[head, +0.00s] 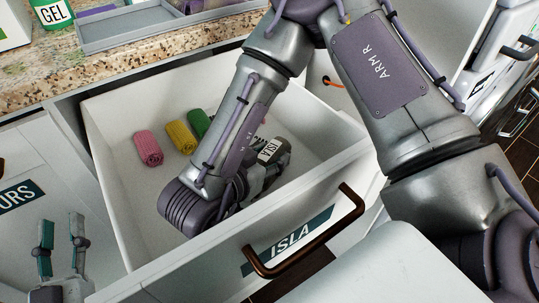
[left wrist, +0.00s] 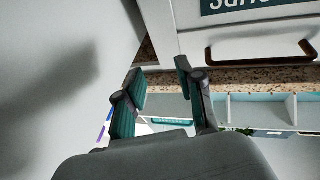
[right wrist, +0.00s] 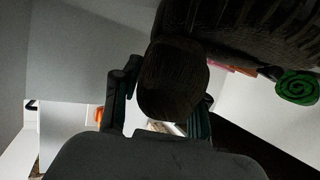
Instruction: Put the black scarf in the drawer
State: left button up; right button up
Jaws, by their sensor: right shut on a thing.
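The open white drawer (head: 110,185) has an "ISLA" label and a bronze handle. My right arm reaches down into it, and my right gripper (head: 268,172) is low inside, mostly hidden by my arm. In the right wrist view, a dark rolled cloth, the black scarf (right wrist: 172,82), is between the fingers of my right gripper (right wrist: 160,118), which is shut on it. In the head view I cannot make the scarf out. My left gripper (head: 62,245) is open and empty left of the drawer; its spread fingers also show in the left wrist view (left wrist: 160,95).
Pink (head: 148,148), yellow (head: 181,136) and green (head: 199,122) rolled cloths lie in the drawer. The green roll also shows in the right wrist view (right wrist: 297,87). A granite counter (head: 150,55) behind holds a grey tray (head: 150,30) and a green "GEL" container (head: 52,12).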

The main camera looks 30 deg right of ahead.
jog(key=o, duration=1.2)
pick_arm(q)
jog(key=shift+s+r, duration=0.1)
jog(key=shift+r, duration=0.1)
pick_arm(e)
jog(key=p+v, duration=0.1)
jog(key=v, duration=0.6)
jog(key=shift+r+p, duration=0.1)
jog(key=shift+p, duration=0.3)
pick_arm(q)
notch_tip(320, 180, down, 7)
jog(key=a+g+y, duration=0.1)
jog(key=g, duration=0.3)
jog(key=shift+f+g+y, duration=0.2)
jog(key=shift+g+y, duration=0.1)
pick_arm(e)
jog(key=shift+s+a+r, duration=0.1)
jog(key=shift+a, duration=0.15)
jog(key=shift+r, duration=0.1)
